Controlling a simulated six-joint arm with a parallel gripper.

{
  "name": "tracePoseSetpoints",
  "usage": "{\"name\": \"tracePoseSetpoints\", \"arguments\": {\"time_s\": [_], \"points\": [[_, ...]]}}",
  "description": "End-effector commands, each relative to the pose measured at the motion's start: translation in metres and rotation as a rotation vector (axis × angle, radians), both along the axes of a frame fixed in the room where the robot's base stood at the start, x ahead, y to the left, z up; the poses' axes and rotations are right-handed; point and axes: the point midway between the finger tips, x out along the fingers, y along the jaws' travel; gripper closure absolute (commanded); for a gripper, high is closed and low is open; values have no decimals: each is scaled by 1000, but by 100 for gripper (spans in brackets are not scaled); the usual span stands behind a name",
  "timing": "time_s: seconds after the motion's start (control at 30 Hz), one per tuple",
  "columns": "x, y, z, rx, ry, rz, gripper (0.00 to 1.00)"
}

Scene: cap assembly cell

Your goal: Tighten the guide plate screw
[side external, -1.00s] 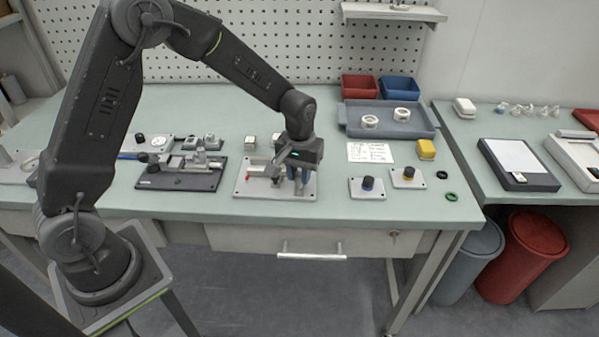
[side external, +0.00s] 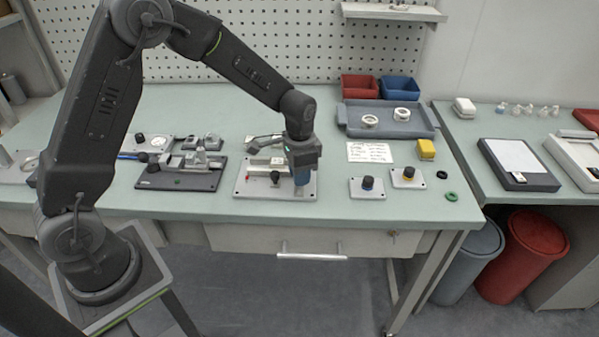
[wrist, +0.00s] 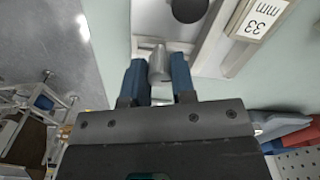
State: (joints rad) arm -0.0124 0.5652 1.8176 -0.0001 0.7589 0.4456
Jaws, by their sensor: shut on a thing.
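My gripper (side external: 302,192) points down at the right end of the light fixture plate (side external: 247,194) on the bench. In the wrist view its two blue fingers (wrist: 160,78) are shut on a short silver cylinder, which looks like the guide plate screw (wrist: 158,62). The screw stands at the edge of the light metal plate. In the side view the screw is hidden by the fingers. A black round knob (wrist: 188,8) sits on the fixture just beyond the screw; the black knob also shows in the side view (side external: 275,177).
A dark fixture (side external: 150,183) stands to the left. Two small plates with black knobs (side external: 367,183) stand to the right, beside a green ring (side external: 452,197). Behind are a grey tray (side external: 390,131) and a paper sheet (side external: 369,152).

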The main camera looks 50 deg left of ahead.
Motion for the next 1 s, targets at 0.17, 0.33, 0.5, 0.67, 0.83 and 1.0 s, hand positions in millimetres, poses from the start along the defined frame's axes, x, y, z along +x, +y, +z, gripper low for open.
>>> {"name": "tracePoseSetpoints", "arguments": {"time_s": [0.17, 0.33, 0.5, 0.67, 0.83, 1.0], "points": [[0, 0, 0, 0, 0, -92, 99], [0, 0, 0, 0, 0, -146, 99], [0, 0, 0, 0, 0, -170, 99], [0, 0, 0, 0, 0, -175, 99], [0, 0, 0, 0, 0, -175, 99], [0, 0, 0, 0, 0, -174, 66]]}}
